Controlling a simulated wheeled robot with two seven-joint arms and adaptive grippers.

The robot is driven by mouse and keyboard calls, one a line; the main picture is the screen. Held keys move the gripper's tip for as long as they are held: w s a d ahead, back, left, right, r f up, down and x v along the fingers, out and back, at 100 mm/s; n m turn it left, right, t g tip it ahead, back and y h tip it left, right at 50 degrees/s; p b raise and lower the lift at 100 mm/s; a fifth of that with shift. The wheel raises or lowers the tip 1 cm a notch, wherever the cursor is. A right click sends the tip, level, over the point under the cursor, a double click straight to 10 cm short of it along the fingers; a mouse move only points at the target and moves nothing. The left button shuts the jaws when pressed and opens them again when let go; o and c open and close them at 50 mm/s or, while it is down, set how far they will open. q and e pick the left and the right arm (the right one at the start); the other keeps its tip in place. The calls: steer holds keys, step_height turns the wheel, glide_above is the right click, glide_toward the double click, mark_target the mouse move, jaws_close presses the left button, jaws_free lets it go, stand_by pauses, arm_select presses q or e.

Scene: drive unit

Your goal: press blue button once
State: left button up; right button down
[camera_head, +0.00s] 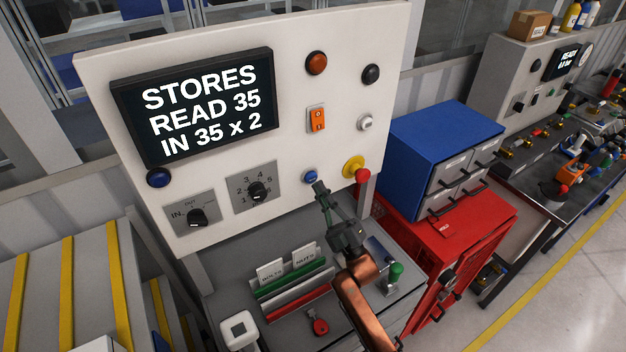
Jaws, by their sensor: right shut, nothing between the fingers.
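A blue button (310,176) sits low on the upright white panel (290,60), between the numbered dial and the yellow-ringed red button. A second, darker blue button (158,178) sits below the left corner of the display. My right gripper (318,187) is shut and empty, its fingertips just below and beside the lighter blue button. I cannot tell whether they touch it. My left gripper is not in view. The display (195,105) reads "STORES READ 35 IN 35 x 2".
Two dials (257,190), an orange rocker switch (317,119) and a red mushroom button (362,175) are on the panel. A labelled card rack (290,277) and a green-topped post (396,271) stand on the shelf below. A blue cabinet (430,135) stands at right.

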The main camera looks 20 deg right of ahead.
steer(key=s+p, duration=0.1)
steer(key=s, duration=0.5)
steer(key=shift+d+p, duration=0.3)
steer(key=shift+d, duration=0.15)
stand_by(0.5)
